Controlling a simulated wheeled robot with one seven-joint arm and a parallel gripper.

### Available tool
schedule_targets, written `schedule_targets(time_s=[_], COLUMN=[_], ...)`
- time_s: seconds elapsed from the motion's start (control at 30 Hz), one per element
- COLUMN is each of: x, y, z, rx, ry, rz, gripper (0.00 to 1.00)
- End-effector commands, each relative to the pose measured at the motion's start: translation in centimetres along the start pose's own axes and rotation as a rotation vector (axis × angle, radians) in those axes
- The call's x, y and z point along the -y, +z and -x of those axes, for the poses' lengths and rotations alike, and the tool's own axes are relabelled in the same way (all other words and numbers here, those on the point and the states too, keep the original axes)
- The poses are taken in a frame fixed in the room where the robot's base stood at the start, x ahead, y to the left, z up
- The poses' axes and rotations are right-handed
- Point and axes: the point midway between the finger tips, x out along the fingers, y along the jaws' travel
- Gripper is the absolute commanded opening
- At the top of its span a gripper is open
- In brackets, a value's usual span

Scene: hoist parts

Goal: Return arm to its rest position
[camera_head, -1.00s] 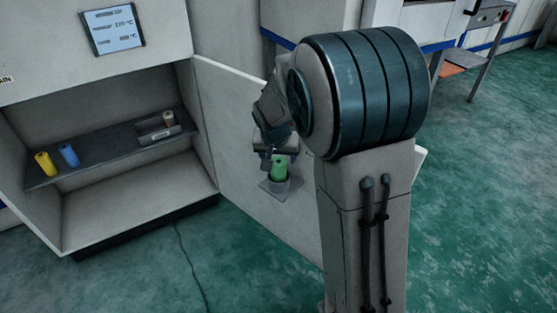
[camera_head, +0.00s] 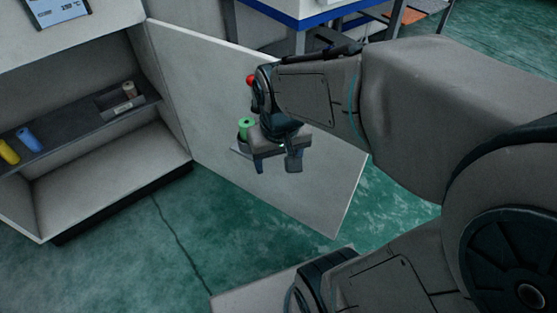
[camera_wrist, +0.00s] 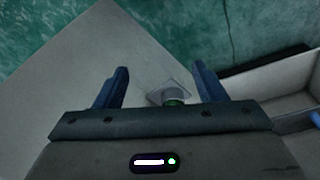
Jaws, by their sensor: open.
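My gripper (camera_head: 278,165) hangs in front of the open cabinet door, its two fingers pointing down and apart with nothing between them. In the wrist view the fingers of my gripper (camera_wrist: 163,88) are spread wide. A green cylinder (camera_head: 246,124) stands in a small holder on the door, just behind and left of my gripper; its lower part is partly hidden. The holder (camera_wrist: 168,92) and a bit of the green cylinder (camera_wrist: 174,102) also show in the wrist view, beyond the fingers. My arm reaches in from the right.
The cabinet door (camera_head: 320,205) stands open. On the cabinet shelf (camera_head: 75,128) are a yellow cylinder (camera_head: 8,152), a blue cylinder (camera_head: 29,140) and a tray holding a pale cylinder (camera_head: 129,89). A blue-edged table (camera_head: 300,14) stands behind the door. The green floor (camera_head: 130,250) in front is clear.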

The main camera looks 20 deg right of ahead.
Motion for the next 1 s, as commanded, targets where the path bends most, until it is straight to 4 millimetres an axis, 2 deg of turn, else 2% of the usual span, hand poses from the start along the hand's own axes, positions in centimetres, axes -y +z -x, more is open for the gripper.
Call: schedule_targets(time_s=[0.03, 0.1, 0.2, 1.0], x=[-0.1, -0.1, 0.0, 0.0], y=[1.4, 2.7, 3.6, 3.6], z=[0.1, 0.0, -0.1, -0.1], rx=[0.01, 0.025, 0.035, 0.036], ry=[-0.005, -0.013, -0.017, -0.018], rz=[0.018, 0.043, 0.061, 0.063], gripper=[0.64, 0.64, 0.64, 0.64])
